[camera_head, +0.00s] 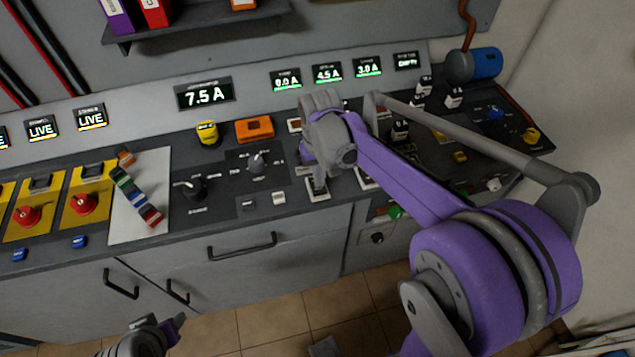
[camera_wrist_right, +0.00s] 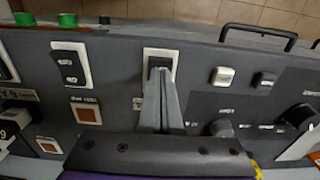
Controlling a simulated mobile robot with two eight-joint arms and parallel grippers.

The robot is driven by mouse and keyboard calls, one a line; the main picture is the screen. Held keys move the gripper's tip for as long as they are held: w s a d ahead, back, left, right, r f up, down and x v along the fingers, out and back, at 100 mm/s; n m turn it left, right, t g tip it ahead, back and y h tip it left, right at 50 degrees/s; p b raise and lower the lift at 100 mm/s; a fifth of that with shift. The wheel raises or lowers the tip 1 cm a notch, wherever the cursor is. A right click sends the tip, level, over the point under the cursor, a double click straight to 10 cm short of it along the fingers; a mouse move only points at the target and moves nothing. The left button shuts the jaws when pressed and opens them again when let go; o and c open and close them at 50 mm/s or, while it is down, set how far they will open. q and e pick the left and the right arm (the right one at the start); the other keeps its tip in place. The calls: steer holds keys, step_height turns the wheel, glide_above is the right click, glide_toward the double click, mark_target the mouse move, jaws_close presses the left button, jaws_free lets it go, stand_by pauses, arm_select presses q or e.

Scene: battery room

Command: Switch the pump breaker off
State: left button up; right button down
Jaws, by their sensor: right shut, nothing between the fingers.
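A black rocker breaker on a white plate sits near the console's front edge (camera_head: 319,196). It also shows in the right wrist view (camera_wrist_right: 160,54). My right gripper (camera_head: 318,180) points down at this breaker; in the right wrist view its fingers (camera_wrist_right: 162,75) are shut together with nothing between them, and their tips cover part of the rocker. I cannot tell whether they touch it. A second breaker (camera_wrist_right: 70,65) stands beside it, mostly behind my arm in the head view. Small labels are unreadable, so I cannot tell which is the pump's. My left gripper (camera_head: 165,333) is low, before the cabinet.
Displays read 0.0 A (camera_head: 286,79), 4.5 A (camera_head: 327,73) and 3.0 A (camera_head: 368,67); a larger one reads 7.5 A (camera_head: 205,94). Rotary knobs (camera_head: 257,163) and small buttons (camera_head: 279,198) lie left of the right gripper. Red knobs on yellow plates (camera_head: 84,203) stand further left.

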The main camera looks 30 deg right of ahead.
arm_select(q)
steer(key=shift+s+f+b, duration=0.2)
steer(key=shift+f+b, duration=0.4)
steer(key=shift+f, duration=0.15)
arm_select(e)
steer(key=shift+f, duration=1)
arm_select(q)
steer(key=shift+r, duration=0.1)
arm_select(e)
steer(key=shift+r, duration=0.1)
steer(key=shift+r+p, duration=2.05)
steer(key=shift+r, duration=1.45)
arm_select(q)
steer(key=r, duration=0.1)
steer(key=w+r, duration=0.1)
steer(key=r, duration=0.3)
steer(key=shift+w, duration=0.4)
steer(key=shift+s, duration=0.1)
arm_select(e)
steer(key=s+a+f+n+t, duration=0.1)
steer(key=s+a+t, duration=0.1)
steer(key=s, duration=0.5)
steer(key=s+a+f+n+t, duration=0.1)
steer(key=s+a+t, duration=0.2)
steer(key=s, duration=0.4)
steer(key=shift+s+a+f+n+t, duration=0.3)
steer(key=shift+a, duration=0.6)
